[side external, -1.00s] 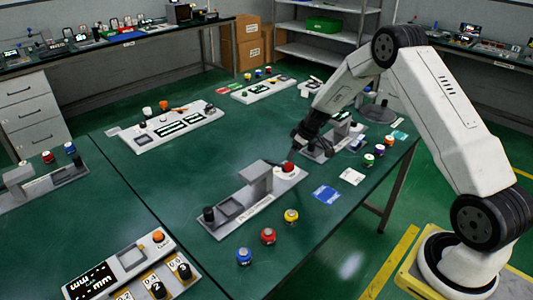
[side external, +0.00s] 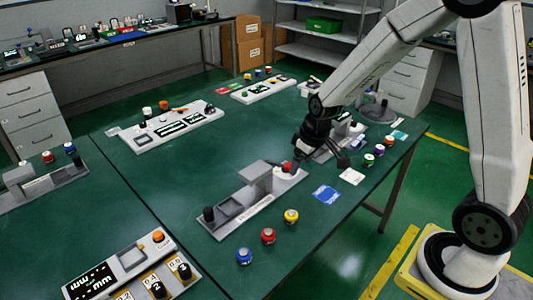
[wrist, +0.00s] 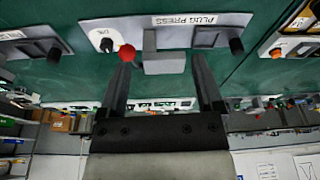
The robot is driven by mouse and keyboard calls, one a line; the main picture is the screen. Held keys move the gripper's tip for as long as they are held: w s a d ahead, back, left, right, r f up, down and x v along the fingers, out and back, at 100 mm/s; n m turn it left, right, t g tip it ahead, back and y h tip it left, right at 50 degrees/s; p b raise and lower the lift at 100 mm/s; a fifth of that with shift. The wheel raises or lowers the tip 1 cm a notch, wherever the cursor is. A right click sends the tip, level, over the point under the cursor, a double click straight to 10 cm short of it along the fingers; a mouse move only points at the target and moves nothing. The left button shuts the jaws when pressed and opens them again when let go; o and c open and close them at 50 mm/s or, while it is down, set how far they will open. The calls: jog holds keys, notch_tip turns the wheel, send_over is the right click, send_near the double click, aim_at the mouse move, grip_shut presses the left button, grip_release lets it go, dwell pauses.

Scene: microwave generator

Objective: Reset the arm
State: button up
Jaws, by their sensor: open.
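My gripper (side external: 320,162) is open and empty above the right end of a grey press station (side external: 228,222) on the green table. The station has a raised grey block (side external: 256,177), a black knob (side external: 208,213) and a red knob (side external: 287,167). In the wrist view its label reads "PLUG PRESS". There my two fingers (wrist: 162,65) are wide apart, with the grey block (wrist: 163,62) between and beyond the tips. The red knob (wrist: 127,52) appears close to the left fingertip; I cannot tell whether they touch.
Blue, red and yellow capped pieces (side external: 268,236) stand in front of the station. Another grey station (side external: 342,140) is behind my gripper. The table's middle left is clear.

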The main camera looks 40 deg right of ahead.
jog(key=s+a+r+m, duration=0.1)
jog(key=s+a, duration=0.4)
jog(key=s, duration=0.6)
jog(key=shift+s+r, duration=0.15)
jog(key=shift+s, duration=0.05)
